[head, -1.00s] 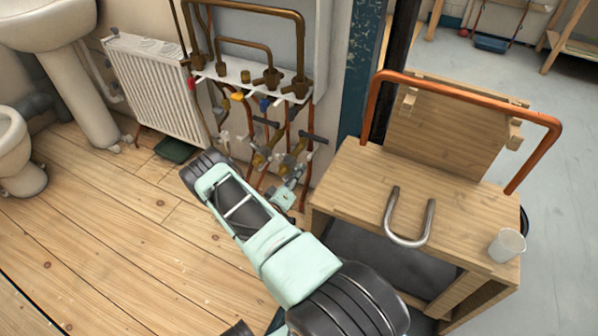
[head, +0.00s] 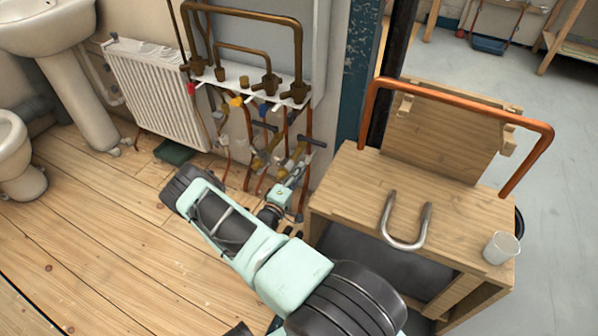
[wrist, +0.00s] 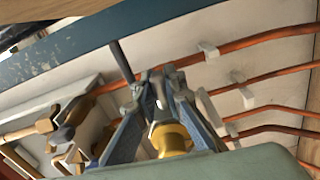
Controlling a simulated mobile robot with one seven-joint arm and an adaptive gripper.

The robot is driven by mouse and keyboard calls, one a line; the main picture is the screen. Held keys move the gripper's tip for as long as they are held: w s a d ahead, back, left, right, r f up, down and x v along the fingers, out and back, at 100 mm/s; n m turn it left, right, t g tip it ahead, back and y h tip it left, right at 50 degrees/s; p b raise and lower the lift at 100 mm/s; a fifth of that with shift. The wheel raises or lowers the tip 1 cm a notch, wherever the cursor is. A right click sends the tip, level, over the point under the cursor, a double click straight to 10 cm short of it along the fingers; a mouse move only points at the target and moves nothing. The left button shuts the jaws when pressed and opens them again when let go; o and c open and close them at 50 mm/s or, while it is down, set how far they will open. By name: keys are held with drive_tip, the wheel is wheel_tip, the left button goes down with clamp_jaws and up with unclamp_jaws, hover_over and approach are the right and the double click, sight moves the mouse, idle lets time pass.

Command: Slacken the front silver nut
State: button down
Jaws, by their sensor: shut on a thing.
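My gripper (wrist: 162,92) is at the valve group below the white manifold in the wrist view. Its two grey fingers close from both sides around a small silver nut (wrist: 158,98). A brass fitting (wrist: 172,138) sits between the fingers, nearer the palm. In the head view my gripper (head: 294,178) is small, at the lower front of the valves, and the nut itself cannot be made out there. Dark T-shaped handles (head: 312,142) stand just above it. The contact of the fingertips is partly hidden.
Copper pipes (wrist: 265,75) with white clips run along the wall close to my gripper. A wooden box (head: 350,185) with a steel U-bend (head: 405,242) and a white cup (head: 501,248) stands at right. A radiator (head: 160,98) is at left. Wooden floor is clear at lower left.

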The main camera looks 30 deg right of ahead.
wheel_tip(320, 180, up, 2)
drive_tip(key=n+p, duration=0.1)
drive_tip(key=n, duration=0.3)
drive_tip(key=shift+w+a+r+n+p, duration=0.15)
drive_tip(key=shift+r+n+p, duration=0.1)
drive_tip(key=shift+n, duration=0.7)
drive_tip(key=shift+w+a+r+n+p, duration=0.15)
drive_tip(key=shift+r+n+p, duration=0.1)
drive_tip(key=shift+n, duration=0.7)
drive_tip(key=shift+d, duration=0.1)
drive_tip(key=c, duration=2)
unclamp_jaws()
drive_tip(key=v, duration=1.2)
drive_tip(key=shift+r, duration=0.1)
